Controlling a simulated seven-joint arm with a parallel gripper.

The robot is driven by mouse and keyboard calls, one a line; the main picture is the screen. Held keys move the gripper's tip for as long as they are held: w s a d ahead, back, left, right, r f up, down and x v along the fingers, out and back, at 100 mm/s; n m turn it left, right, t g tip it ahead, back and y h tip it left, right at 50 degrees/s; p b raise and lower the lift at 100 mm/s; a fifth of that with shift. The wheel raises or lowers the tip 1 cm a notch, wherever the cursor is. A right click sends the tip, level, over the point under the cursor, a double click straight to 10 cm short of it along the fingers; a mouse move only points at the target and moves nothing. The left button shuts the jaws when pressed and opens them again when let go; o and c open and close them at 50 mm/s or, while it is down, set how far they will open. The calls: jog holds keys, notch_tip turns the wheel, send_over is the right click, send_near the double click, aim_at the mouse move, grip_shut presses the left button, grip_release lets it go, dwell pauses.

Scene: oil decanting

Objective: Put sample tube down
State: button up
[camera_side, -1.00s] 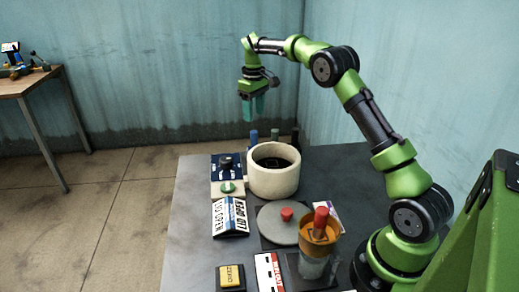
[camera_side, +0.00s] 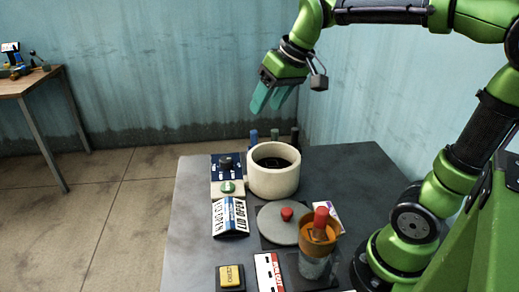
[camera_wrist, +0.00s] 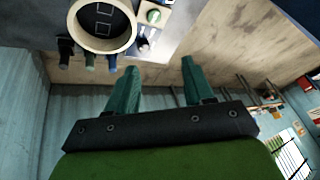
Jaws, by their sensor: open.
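My gripper (camera_side: 266,106) is open and empty, high above the back of the table. Its two teal fingers stand apart in the wrist view (camera_wrist: 158,68). Several upright tube-like things stand in a row behind the cream round pot: a blue one (camera_side: 253,137), a green one (camera_side: 275,135) and a dark one (camera_side: 295,137). The pot hides their lower parts in the side view. The row also shows left of my fingers in the wrist view (camera_wrist: 90,62). I cannot tell which is the sample tube. My gripper touches none of them.
The cream pot (camera_side: 272,182) is open, with square outlines in its dark inside. A grey lid (camera_side: 270,217) with a red knob lies in front. A control panel (camera_side: 226,162), a "LID OPEN" sign (camera_side: 229,217), an orange-topped container (camera_side: 318,250) and a yellow button (camera_side: 230,275) stand nearby.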

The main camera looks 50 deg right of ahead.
jog(key=s+a+f+t, duration=0.1)
jog(key=s+a+f, duration=0.1)
jog(key=s, duration=0.3)
jog(key=s+a+f+m+t+y, duration=0.1)
jog(key=s+a+f, duration=0.1)
jog(key=s, duration=0.3)
jog(key=shift+s+a+f+m, duration=0.3)
jog(key=shift+a+f, duration=0.1)
jog(key=shift+f, duration=0.3)
